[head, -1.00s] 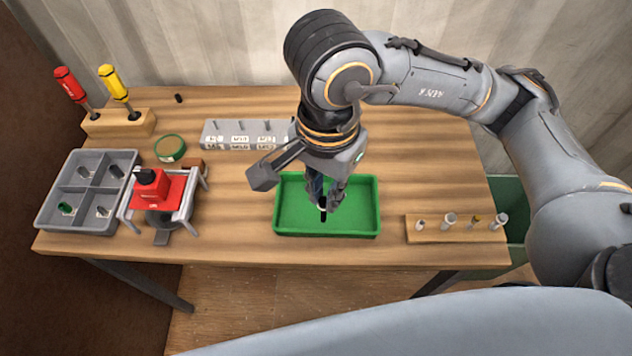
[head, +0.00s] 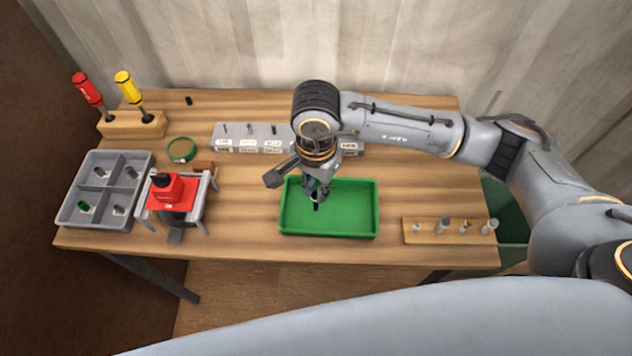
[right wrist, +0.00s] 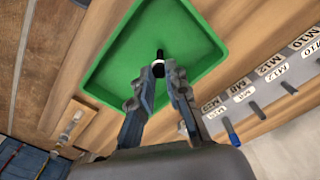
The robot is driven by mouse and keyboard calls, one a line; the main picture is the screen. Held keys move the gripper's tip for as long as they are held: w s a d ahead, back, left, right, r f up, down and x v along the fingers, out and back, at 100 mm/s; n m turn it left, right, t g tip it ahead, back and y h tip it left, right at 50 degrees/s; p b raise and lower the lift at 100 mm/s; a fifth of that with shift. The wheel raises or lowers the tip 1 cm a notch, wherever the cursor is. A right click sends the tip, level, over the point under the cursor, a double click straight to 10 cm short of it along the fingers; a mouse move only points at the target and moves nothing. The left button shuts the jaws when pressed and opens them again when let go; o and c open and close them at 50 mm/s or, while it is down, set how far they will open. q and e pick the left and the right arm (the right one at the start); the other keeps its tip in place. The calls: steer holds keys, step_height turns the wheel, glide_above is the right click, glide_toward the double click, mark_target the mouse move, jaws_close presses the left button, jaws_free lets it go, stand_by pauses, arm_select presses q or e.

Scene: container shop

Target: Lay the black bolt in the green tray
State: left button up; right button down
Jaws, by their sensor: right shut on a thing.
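The green tray (head: 352,211) lies on the table in the head view, and its floor and walls fill much of the right wrist view (right wrist: 193,45). My right gripper (head: 315,197) points down over the left half of the tray. In the right wrist view my right gripper (right wrist: 167,72) is shut on the black bolt (right wrist: 159,57), whose dark end sticks out past the fingertips. In the head view the bolt (head: 316,206) shows as a small dark piece below the fingers. I cannot tell whether it touches the tray floor. My left gripper is not in view.
A grey labelled bolt rack (head: 228,146) stands behind the tray. A wooden strip with several small pieces (head: 420,237) lies to the right. A red device on a grey stand (head: 172,194), a grey compartment tray (head: 82,213) and a screwdriver block (head: 150,129) stand left.

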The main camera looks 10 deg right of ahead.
mark_target(315, 193)
steer(key=shift+f, duration=0.1)
steer(key=shift+f+b, duration=0.1)
steer(key=shift+b, duration=0.2)
steer(key=c, duration=1.3)
jaws_free()
steer(key=shift+r+p, duration=0.3)
steer(key=shift+p, duration=0.05)
steer(key=shift+w+r+b, duration=0.1)
steer(key=shift+r+b, duration=0.15)
steer(key=shift+b, duration=0.1)
step_height(315, 193, up, 11)
steer(key=b, duration=0.3)
steer(key=shift+r, duration=0.2)
